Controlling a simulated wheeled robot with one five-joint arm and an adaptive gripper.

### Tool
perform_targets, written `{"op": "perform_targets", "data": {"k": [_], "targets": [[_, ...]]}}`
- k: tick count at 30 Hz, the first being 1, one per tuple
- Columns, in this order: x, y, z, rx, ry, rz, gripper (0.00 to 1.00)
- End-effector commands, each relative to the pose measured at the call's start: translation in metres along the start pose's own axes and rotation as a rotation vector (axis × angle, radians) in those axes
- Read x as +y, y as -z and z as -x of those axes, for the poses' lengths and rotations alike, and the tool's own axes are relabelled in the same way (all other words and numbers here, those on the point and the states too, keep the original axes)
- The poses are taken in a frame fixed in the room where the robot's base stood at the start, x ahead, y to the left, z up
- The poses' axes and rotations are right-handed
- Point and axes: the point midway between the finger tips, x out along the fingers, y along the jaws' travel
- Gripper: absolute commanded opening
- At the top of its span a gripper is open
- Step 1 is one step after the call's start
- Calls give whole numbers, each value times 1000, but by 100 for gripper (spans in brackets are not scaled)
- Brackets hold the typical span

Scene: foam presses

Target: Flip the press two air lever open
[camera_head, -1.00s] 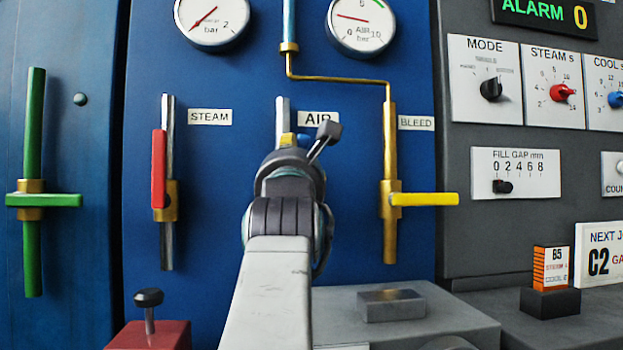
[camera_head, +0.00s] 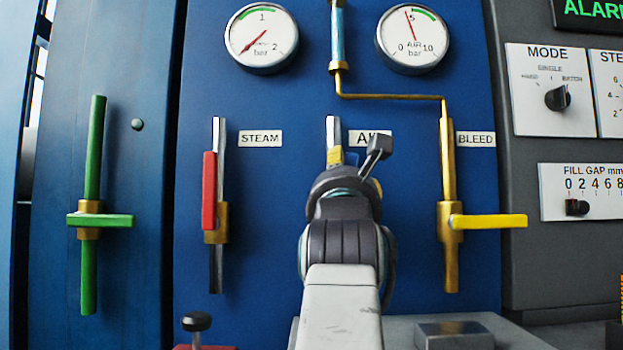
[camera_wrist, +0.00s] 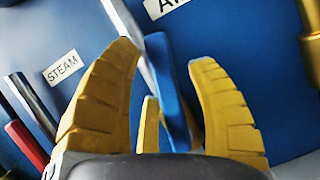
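The blue air lever (camera_wrist: 172,95) shows in the wrist view, lying roughly along its silver pipe (camera_wrist: 130,30). My gripper (camera_wrist: 163,58) is open, with yellow fingers on either side of the lever and visible gaps to it. In the head view my gripper (camera_head: 340,157) is in front of the air pipe (camera_head: 333,130), below the air gauge (camera_head: 412,39), and my arm hides the lever. The air gauge needle points up, a little below 5. The AIR label (camera_head: 362,138) is partly covered.
The red steam lever (camera_head: 209,190) stands upright along its pipe to the left. The yellow bleed lever (camera_head: 488,221) sticks out sideways to the right. A green lever (camera_head: 105,220) is horizontal at far left. A black-knobbed stick (camera_head: 196,322) rises below.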

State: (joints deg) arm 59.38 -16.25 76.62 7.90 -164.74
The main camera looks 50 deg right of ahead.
Motion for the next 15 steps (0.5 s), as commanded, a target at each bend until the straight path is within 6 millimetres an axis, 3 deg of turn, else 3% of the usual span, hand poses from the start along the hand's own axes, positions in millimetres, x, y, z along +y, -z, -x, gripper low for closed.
{"op": "perform_targets", "data": {"k": [10,15], "targets": [[0,0,2,0,-1,-2,58],[1,-1,16,-2,-2,-2,58]]}}
